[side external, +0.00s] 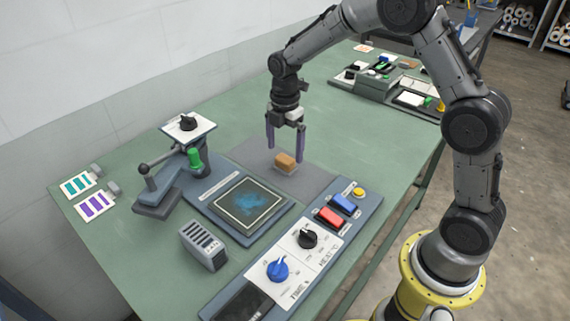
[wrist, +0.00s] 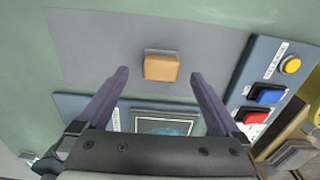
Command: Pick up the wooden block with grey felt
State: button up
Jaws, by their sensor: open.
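The wooden block (side external: 286,160) is small and tan-orange, with a thin grey layer at its base. It sits on the dark grey mat (side external: 308,185) on the green table. In the wrist view the block (wrist: 161,67) lies ahead of the fingertips, roughly centred between them, with a grey strip along its far edge. My gripper (side external: 285,153) is open, with its two purple fingers pointing down above and around the block's position. In the wrist view my gripper (wrist: 158,75) is empty. I cannot tell how high the fingertips are above the mat.
A press plate with a dark screen (side external: 250,206) stands left of the mat. A control panel (side external: 326,252) with red, blue and yellow buttons and knobs lies in front. A lever stand (side external: 158,200), a grey box (side external: 203,245) and colour cards (side external: 96,204) are further left.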

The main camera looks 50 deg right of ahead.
aim_at(285, 158)
notch_tip(285, 158, down, 4)
jog(key=shift+s+a+f, duration=0.1)
jog(key=shift+f, duration=0.1)
jog(key=c, duration=1.4)
